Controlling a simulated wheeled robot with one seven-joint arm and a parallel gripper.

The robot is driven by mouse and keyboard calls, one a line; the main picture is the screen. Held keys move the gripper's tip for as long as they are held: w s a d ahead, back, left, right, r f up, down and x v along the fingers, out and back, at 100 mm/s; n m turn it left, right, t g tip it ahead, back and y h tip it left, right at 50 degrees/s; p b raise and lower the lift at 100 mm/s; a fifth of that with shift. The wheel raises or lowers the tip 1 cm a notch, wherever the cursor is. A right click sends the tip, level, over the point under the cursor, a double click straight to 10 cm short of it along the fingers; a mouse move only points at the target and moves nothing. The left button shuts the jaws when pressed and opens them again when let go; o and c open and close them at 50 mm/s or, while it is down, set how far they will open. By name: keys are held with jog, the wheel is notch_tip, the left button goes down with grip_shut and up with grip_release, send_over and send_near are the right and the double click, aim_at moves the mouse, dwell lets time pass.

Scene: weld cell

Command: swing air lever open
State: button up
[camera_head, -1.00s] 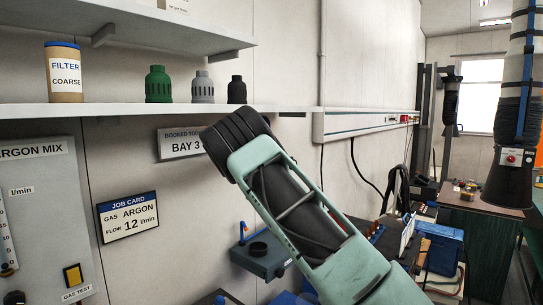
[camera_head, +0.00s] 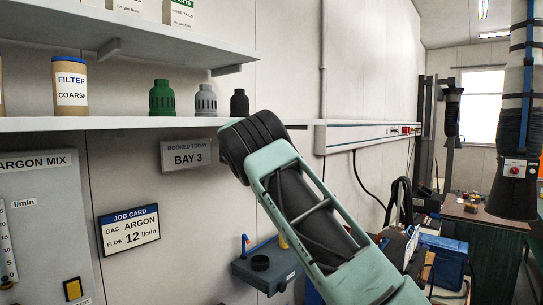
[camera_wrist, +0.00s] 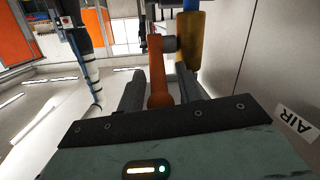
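The air lever, an orange-brown bar (camera_wrist: 158,85), shows in the wrist view, joined at its far end to a dark grey fitting (camera_wrist: 168,44) beside a yellow upright pipe (camera_wrist: 189,45). My gripper (camera_wrist: 160,80) has its two dark fingers apart, one on each side of the lever. I see narrow gaps beside the lever; whether a finger touches it cannot be told. A white AIR label (camera_wrist: 297,122) is on the wall at the right. In the head view my arm hides the gripper, and the lever cannot be seen.
A wall shelf (camera_head: 110,124) holds a filter can (camera_head: 70,88) and green, grey and black cups above my arm. A blue-grey bracket (camera_head: 262,272) is below it. A grey trunking (camera_head: 365,134) runs along the wall. A hanging hose (camera_head: 512,150) is at the right.

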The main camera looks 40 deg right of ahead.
jog(key=shift+a, duration=0.15)
jog(key=shift+a+b, duration=0.35)
jog(key=b+v, duration=0.7)
jog(key=v, duration=0.9)
jog(key=shift+a, duration=0.2)
jog(key=shift+r, duration=0.15)
